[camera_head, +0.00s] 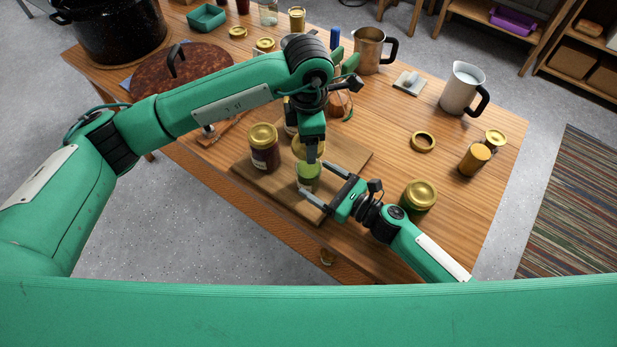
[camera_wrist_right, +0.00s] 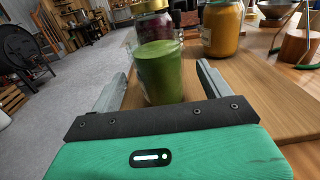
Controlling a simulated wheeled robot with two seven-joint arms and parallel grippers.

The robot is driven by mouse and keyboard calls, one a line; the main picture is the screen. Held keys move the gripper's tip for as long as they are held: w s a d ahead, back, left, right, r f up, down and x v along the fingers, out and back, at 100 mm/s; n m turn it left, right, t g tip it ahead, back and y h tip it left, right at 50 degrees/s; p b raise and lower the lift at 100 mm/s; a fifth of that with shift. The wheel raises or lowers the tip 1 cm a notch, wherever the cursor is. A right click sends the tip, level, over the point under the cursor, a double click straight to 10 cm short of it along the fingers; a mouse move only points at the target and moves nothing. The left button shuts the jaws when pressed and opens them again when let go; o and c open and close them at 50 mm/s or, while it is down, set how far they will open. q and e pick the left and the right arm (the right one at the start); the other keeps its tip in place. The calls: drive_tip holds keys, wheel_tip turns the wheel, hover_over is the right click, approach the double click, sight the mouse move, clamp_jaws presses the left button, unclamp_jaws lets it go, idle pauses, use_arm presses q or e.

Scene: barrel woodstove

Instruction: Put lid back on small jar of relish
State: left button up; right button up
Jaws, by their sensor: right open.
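The small jar of green relish (camera_head: 309,184) stands upright on a wooden board (camera_head: 270,185). In the right wrist view the relish jar (camera_wrist_right: 160,75) has no lid on its top. My right gripper (camera_head: 316,182) is open, with its fingertips on either side of the jar; contact cannot be told. My left gripper (camera_head: 310,153) points down above the jar, with a gold lid (camera_head: 298,148) between its fingers. The fingers partly hide the lid. The lid appears raised above the jar and is out of the right wrist view.
A dark jar (camera_head: 264,155) with a gold lid stands left of the relish. A yellow jar (camera_wrist_right: 222,30) stands behind it, mostly hidden by my left arm in the head view. A gold-lidded jar (camera_head: 419,196) stands near my right wrist.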

drive_tip(key=shift+x, duration=1.1)
drive_tip(key=c, duration=1.4)
use_arm(q)
drive_tip(key=shift+f, duration=2.45)
drive_tip(key=shift+f, duration=0.9)
drive_tip(key=shift+f, duration=0.55)
